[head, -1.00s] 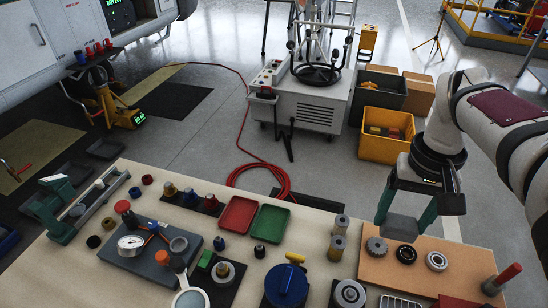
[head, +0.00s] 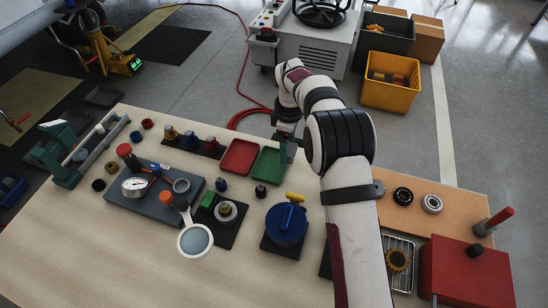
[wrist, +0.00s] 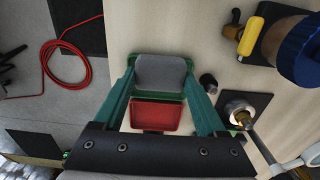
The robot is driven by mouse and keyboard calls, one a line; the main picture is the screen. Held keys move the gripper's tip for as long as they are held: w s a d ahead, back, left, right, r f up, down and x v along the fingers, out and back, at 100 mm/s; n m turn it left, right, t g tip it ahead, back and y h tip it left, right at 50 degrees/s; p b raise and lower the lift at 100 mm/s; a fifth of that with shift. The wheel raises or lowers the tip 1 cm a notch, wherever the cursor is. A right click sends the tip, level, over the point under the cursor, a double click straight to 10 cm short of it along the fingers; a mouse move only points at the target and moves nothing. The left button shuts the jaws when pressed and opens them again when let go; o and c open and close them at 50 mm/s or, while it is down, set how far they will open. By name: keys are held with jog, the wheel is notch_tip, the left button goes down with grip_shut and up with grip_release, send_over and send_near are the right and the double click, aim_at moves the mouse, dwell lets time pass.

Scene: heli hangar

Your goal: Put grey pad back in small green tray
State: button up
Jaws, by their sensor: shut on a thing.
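The grey pad (wrist: 160,73) shows between the green fingers of my gripper (wrist: 160,68) in the wrist view; my gripper is shut on it. The small green tray (wrist: 170,98) lies behind the pad there, with its rim showing around it. I cannot tell whether the pad touches the tray floor. In the head view my gripper (head: 288,145) is at the right edge of the green tray (head: 267,165), and the pad cannot be made out there.
A red tray (head: 238,157) sits just left of the green one. A small dark cylinder (head: 261,191) and a blue round container (head: 287,224) stand nearer. My arm crosses the right part of the table. A red box (head: 470,275) stands at the right front.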

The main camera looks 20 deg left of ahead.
aim_at(273, 166)
jog(key=a+f, duration=0.2)
jog(key=a, duration=0.1)
jog(key=shift+a+f, duration=0.1)
jog(key=shift+a, duration=0.15)
jog(key=shift+a+f, duration=0.25)
jog(key=shift+f, duration=1.85)
jog(key=shift+f, duration=0.1)
jog(key=o, duration=1.2)
jog(key=shift+o, duration=0.2)
